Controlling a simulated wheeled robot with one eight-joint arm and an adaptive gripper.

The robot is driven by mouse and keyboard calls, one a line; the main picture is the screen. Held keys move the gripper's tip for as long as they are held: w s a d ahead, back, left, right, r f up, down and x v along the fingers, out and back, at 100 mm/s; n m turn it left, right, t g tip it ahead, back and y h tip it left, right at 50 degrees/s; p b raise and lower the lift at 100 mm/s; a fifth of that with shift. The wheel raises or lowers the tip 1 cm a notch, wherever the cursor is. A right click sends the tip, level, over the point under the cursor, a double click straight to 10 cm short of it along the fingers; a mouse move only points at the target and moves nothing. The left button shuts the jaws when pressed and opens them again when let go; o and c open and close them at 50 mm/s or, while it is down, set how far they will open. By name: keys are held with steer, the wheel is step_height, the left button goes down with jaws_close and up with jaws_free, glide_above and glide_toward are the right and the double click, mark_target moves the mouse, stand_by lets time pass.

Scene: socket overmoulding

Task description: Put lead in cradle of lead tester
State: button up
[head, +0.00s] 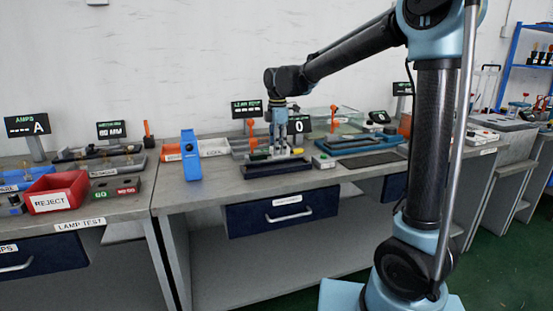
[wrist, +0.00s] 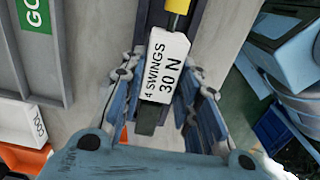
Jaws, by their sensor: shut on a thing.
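The lead tester (head: 278,170) is a long dark block on the bench, near its front edge. Its white plate (wrist: 166,68), marked "4 SWINGS 30 N", shows between my fingers in the wrist view, with a yellow part (wrist: 178,6) at the top edge. My gripper (head: 278,148) points down just above the tester. In the wrist view my gripper (wrist: 165,85) has its fingers on both sides of the plate and is shut on the lead. The lead itself is mostly hidden, and I cannot tell whether it touches the cradle.
A blue upright device (head: 191,157) stands left of the tester. A small box with a green button (head: 324,162) and a dark mat (head: 370,160) lie to the right. Display signs (head: 247,108) stand behind. A red reject bin (head: 57,194) is on the left bench.

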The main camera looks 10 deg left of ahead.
mark_target(277, 157)
steer(key=shift+f, duration=2.2)
steer(key=o, duration=1.1)
step_height(277, 157, up, 12)
steer(key=shift+r, duration=0.1)
